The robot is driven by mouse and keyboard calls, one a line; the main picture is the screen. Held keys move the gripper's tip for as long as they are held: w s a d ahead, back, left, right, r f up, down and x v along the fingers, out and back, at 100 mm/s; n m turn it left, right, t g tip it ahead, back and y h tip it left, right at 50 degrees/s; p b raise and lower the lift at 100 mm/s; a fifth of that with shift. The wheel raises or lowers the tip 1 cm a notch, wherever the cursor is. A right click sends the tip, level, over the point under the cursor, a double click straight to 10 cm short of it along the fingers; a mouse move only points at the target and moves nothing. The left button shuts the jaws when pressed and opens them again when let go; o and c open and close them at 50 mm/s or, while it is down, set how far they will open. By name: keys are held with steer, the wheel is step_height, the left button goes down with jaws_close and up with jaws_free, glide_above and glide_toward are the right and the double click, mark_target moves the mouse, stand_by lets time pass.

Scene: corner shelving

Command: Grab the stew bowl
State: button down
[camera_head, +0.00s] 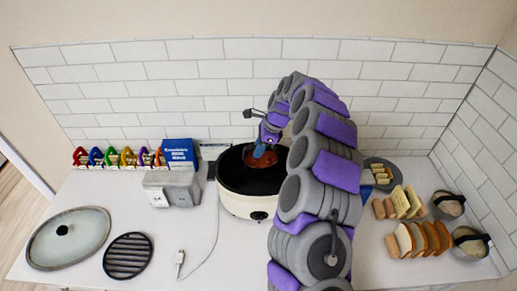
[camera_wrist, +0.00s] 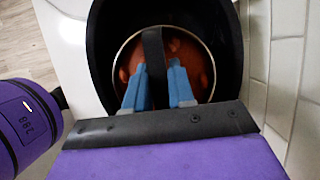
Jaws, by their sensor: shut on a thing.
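The stew bowl (camera_wrist: 192,50) has a light rim, orange-red stew with lumps in it, and a dark band handle (camera_wrist: 153,50) across its middle. It is inside the black interior of a round pot (camera_wrist: 105,45). In the head view the pot (camera_head: 243,204) is white outside and stands at mid-counter, with the bowl (camera_head: 262,161) partly hidden by my arm. My gripper (camera_head: 264,148) reaches down into the pot. In the wrist view its blue fingers (camera_wrist: 158,82) are shut on the band handle, one on each side.
Two bowls with dark bands (camera_head: 448,204) and bread slices (camera_head: 422,238) are at the right, near a plate of food (camera_head: 383,167). A grey box (camera_head: 172,187), a lid (camera_head: 68,240), a black trivet (camera_head: 128,256) and a cable (camera_head: 180,258) lie left. Tiled walls (camera_head: 200,70) close the back and right.

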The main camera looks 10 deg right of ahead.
steer(key=shift+r+p, duration=3)
steer(key=shift+r, duration=0.25)
steer(key=shift+s+f, duration=0.1)
